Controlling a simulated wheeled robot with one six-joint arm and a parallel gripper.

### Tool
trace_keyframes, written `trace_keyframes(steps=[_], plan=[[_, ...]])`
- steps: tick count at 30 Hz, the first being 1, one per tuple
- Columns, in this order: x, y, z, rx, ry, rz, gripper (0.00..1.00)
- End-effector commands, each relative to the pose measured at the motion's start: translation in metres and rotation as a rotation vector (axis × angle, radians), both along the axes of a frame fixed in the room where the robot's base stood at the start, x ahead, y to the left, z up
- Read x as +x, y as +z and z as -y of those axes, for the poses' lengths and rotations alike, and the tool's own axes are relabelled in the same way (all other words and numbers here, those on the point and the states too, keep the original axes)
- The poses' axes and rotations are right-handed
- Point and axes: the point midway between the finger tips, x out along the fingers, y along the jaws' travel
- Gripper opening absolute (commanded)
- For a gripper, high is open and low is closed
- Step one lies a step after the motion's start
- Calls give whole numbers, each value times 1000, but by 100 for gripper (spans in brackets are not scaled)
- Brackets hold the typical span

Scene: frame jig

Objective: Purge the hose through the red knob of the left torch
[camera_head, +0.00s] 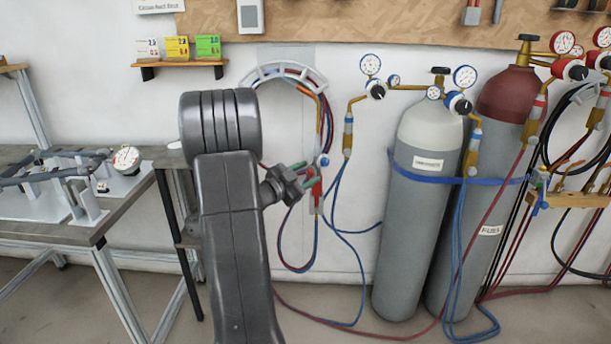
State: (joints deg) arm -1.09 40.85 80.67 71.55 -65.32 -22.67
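The left torch (323,161) hangs at the wall in front of the looped hoses, with a blue knob and red parts at its hose end. A red piece (317,193) hangs below my fingertips; the red knob itself is too small to tell apart clearly. My gripper (309,172) reaches in from the left, its two green-tipped fingers right at the torch's red parts. The fingers show a small gap, but I cannot tell whether the knob is between them. Red and blue hoses (312,245) run down from the torch. My arm hides part of the wall behind.
Two gas cylinders, one grey with white top (415,220) and one with maroon top (505,95), stand right, strapped in blue. Regulators with gauges (465,76) sit above. A workbench (130,200) stands left. Hoses (400,337) lie on the floor. More hoses hang far right.

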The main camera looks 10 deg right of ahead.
Motion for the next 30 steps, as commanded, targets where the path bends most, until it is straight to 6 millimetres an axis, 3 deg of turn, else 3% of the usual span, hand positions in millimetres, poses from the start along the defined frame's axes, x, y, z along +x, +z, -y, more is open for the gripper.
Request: trace_keyframes(steps=[11,24,30], plan=[[-4,0,-8,0,2,0,45],[-52,-2,-88,0,4,-1,45],[-67,-3,-111,0,1,0,45]])
